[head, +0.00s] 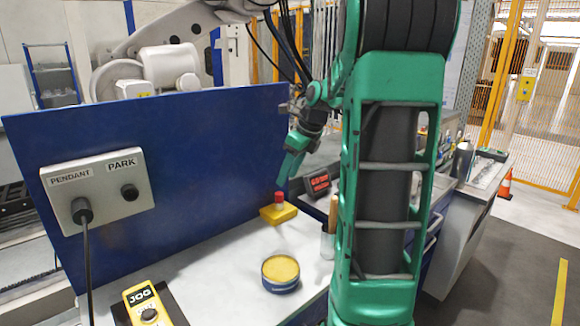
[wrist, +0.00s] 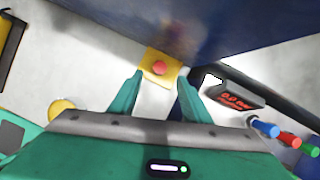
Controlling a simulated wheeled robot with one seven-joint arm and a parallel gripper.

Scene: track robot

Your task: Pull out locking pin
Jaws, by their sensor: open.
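The likely locking pin is a red-topped knob (head: 279,197) standing upright in a yellow block (head: 270,215) on the white bench, close to the blue panel. In the wrist view the red top (wrist: 159,67) sits on the yellow block (wrist: 149,59), just beyond and between my fingertips. My gripper (head: 284,180) is green and points down just above the red top in the head view. In the wrist view my gripper (wrist: 160,82) has its two fingers spread with nothing between them. The shaft below the red top is hidden.
A blue panel (head: 200,150) rises behind the block, bearing a PENDANT/PARK plate (head: 98,190) with a cable. A display with red digits (head: 319,183) stands to the right. A yellow-topped tin (head: 280,272) and a JOG box (head: 150,303) are nearer. The bench between is clear.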

